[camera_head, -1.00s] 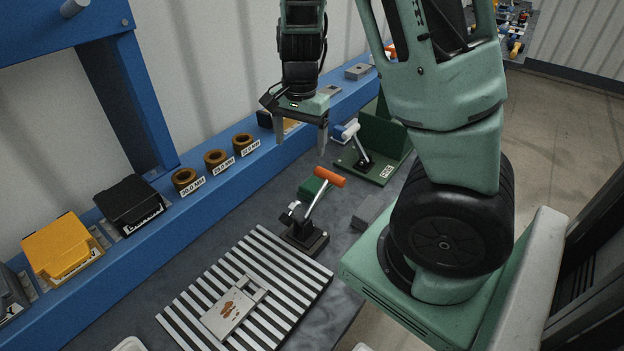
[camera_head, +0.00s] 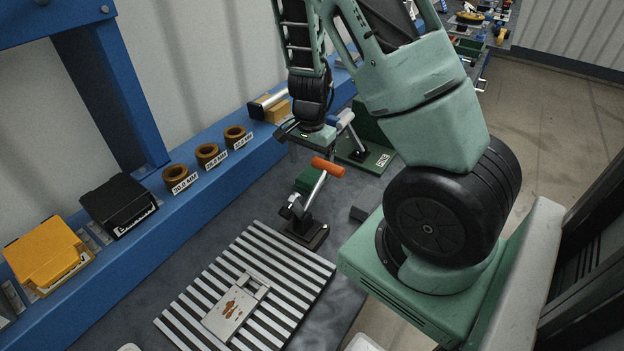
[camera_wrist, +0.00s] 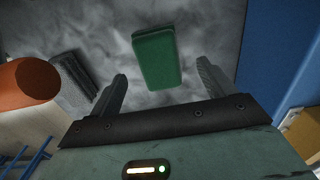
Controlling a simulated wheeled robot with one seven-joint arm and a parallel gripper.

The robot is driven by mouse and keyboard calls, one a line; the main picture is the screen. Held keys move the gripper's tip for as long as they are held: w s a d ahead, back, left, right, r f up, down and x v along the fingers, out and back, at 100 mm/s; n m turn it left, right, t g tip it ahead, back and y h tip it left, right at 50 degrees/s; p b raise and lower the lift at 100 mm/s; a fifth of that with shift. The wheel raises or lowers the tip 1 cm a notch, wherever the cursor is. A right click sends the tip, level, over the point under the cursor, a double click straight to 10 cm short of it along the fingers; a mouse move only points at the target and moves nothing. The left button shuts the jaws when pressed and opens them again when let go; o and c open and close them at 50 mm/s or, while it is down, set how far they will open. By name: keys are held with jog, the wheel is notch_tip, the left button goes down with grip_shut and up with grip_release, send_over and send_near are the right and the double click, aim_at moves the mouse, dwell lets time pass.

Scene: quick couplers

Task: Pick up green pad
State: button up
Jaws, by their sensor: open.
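The green pad (camera_head: 307,180) lies on the dark grey bench top, partly hidden behind the orange-handled toggle clamp (camera_head: 306,222) in the head view. In the wrist view the green pad (camera_wrist: 156,58) shows whole, ahead of the finger tips and between their lines. My gripper (camera_head: 309,152) hangs above the pad, pointing down. Its two fingers also show in the wrist view (camera_wrist: 161,80), spread apart with nothing between them. The pad is not touched by either finger.
The orange handle (camera_wrist: 28,80) and a grey block (camera_wrist: 73,80) are close to the left finger in the wrist view. A blue rail (camera_head: 150,225) runs along the wall with brown rings (camera_head: 207,154). A slatted plate (camera_head: 285,262) lies in front.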

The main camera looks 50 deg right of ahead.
aim_at(312, 173)
jog(key=f, duration=0.4)
jog(key=shift+d+f+b, duration=0.25)
jog(key=shift+f+b, duration=0.05)
jog(key=shift+f, duration=0.1)
jog(key=c, duration=1.1)
jog(key=shift+o, duration=0.2)
jog(key=shift+r, duration=0.1)
notch_tip(312, 173, up, 18)
jog(key=p, duration=0.4)
